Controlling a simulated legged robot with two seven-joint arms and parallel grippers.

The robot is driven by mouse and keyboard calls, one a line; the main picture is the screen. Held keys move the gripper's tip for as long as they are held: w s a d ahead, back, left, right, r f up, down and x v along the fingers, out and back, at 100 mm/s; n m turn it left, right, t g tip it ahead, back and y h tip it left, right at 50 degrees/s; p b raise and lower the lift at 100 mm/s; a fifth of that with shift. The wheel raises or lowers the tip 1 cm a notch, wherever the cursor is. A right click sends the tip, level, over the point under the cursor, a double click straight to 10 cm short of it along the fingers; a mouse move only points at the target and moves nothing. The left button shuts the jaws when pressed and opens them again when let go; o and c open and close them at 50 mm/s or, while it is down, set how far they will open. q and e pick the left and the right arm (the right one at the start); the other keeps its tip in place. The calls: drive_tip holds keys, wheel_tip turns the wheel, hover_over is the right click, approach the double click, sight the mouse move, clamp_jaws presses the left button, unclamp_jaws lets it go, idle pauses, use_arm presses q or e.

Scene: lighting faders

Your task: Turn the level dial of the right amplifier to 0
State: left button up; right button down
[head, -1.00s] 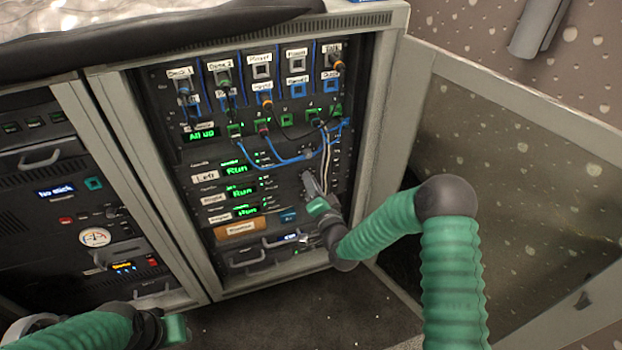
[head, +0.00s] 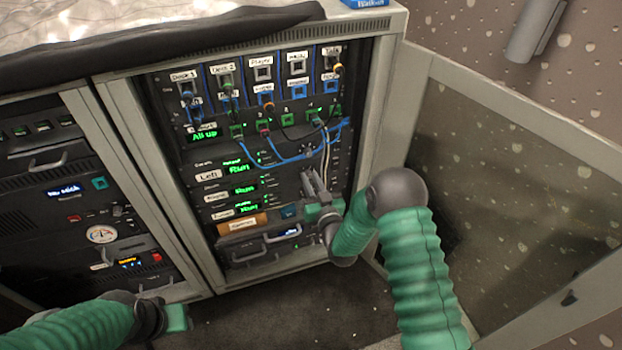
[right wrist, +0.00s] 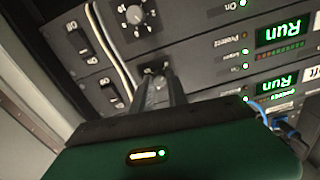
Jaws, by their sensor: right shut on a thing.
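The right amplifier (head: 240,189) is the second of three stacked units with green displays, below the one labelled "Left" (head: 208,176). My right gripper (head: 306,172) reaches its right part. In the right wrist view, which shows the panel upside down, the gripper (right wrist: 158,77) is shut at the panel on the level dial. The fingers hide most of this dial, so its setting cannot be read. A neighbouring dial (right wrist: 135,14) with a white scale shows clear of the fingers. My left gripper (head: 178,322) is low at the left, away from the rack; its fingers do not show clearly.
Blue cables (head: 283,157) and pale cables hang just above my right gripper. Black switches (right wrist: 85,42) sit beside the dials. An open cabinet door (head: 500,170) stands to the right of my right arm. A second rack (head: 80,200) is at the left.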

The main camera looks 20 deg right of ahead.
drive_tip(key=shift+s+f+n, duration=0.15)
drive_tip(key=shift+f+n, duration=0.2)
drive_tip(key=shift+n, duration=0.15)
drive_tip(key=c, duration=1.5)
unclamp_jaws()
drive_tip(key=shift+o, duration=1)
drive_tip(key=shift+r, duration=0.15)
